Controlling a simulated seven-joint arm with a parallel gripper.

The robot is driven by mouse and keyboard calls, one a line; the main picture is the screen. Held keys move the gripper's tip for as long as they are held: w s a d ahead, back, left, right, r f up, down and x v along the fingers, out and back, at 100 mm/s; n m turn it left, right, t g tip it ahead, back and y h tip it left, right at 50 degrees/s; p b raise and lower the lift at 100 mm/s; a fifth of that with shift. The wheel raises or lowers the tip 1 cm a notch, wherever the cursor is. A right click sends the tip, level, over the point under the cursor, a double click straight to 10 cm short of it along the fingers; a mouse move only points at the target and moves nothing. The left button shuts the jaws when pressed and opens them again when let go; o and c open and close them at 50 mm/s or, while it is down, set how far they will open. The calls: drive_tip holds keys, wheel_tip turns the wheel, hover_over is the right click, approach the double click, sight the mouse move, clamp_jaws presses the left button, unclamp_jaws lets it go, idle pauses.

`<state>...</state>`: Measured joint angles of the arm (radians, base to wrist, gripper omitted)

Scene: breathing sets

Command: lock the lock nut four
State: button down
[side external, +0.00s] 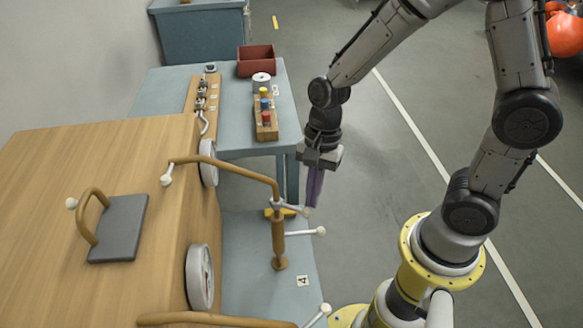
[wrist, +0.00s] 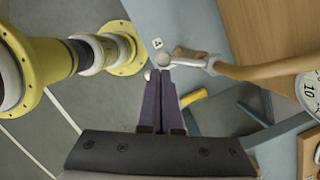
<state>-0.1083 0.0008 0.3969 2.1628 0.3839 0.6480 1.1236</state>
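A brown upright post (side external: 279,240) stands beside the wooden cabinet and carries white-knobbed levers. A label "4" (side external: 302,281) lies on the blue-grey surface near its foot; it also shows in the wrist view (wrist: 157,44). The upper lever's white knob (side external: 306,212) is close to my fingertips. The lower lever's white knob (side external: 320,231) is further right. I cannot tell which lever is lock nut four. My gripper (side external: 313,204) points down, with its purple fingers together and nothing visible between them. In the wrist view its fingertips (wrist: 164,74) lie just below a white knob (wrist: 165,60); contact is unclear.
The wooden cabinet (side external: 100,190) carries round gauges (side external: 200,277) and curved brown handles. A blue-grey table (side external: 240,115) behind holds a red bin (side external: 256,60) and a block with coloured knobs (side external: 265,118). Open floor (side external: 390,165) lies to the right.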

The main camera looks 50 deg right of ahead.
drive_tip(key=shift+s+a, duration=0.1)
drive_tip(key=shift+a, duration=0.05)
idle(0.5)
drive_tip(key=w+d+r, duration=0.1)
drive_tip(key=d+r, duration=0.5)
drive_tip(key=r, duration=0.4)
drive_tip(key=shift+r, duration=0.25)
drive_tip(key=shift+d, duration=0.1)
